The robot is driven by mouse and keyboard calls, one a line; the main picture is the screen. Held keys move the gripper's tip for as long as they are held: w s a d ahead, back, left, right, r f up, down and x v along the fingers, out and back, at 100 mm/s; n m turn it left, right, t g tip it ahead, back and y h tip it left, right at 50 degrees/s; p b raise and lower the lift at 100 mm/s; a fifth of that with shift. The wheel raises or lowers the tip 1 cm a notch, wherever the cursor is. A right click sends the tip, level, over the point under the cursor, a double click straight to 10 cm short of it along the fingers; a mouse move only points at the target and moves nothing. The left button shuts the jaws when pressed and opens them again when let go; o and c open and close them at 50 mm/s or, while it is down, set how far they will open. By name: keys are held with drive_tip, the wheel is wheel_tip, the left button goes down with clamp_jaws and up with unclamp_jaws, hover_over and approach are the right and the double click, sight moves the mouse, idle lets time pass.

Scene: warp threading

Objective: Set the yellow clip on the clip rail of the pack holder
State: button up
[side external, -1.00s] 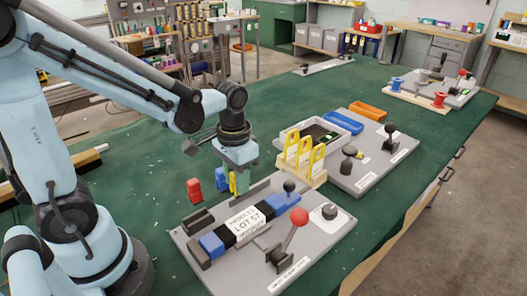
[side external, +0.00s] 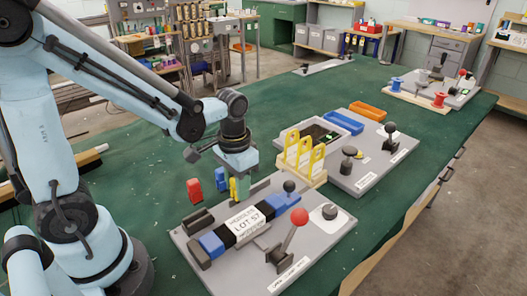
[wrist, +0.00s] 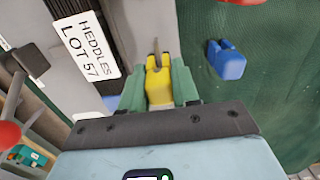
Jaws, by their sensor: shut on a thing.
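The yellow clip (wrist: 159,82) is between the green jaws of my gripper (wrist: 160,88) in the wrist view, and my gripper is shut on it. In the side view my gripper (side external: 239,188) is low at the back edge of the grey pack holder (side external: 310,259). The clip rail (side external: 262,187) is a thin grey upright strip there. In the wrist view the rail's end (wrist: 156,48) shows right at the clip's front. I cannot tell whether the clip is seated on it or just touching. The jaws hide much of the clip in the side view.
A red clip (side external: 194,189) and a blue clip (side external: 221,179) stand on the green table left of my gripper. The labelled heddle pack (side external: 249,224) and a red-knobbed lever (side external: 299,217) are on the holder. A wooden rack with yellow pieces (side external: 304,154) stands behind.

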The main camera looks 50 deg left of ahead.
drive_tip(key=shift+f, duration=0.6)
idle(1.1)
drive_tip(key=o, duration=1.1)
drive_tip(key=shift+o, duration=0.5)
drive_tip(key=shift+o, duration=1.1)
drive_tip(key=shift+r, duration=0.1)
drive_tip(key=shift+r, duration=3.45)
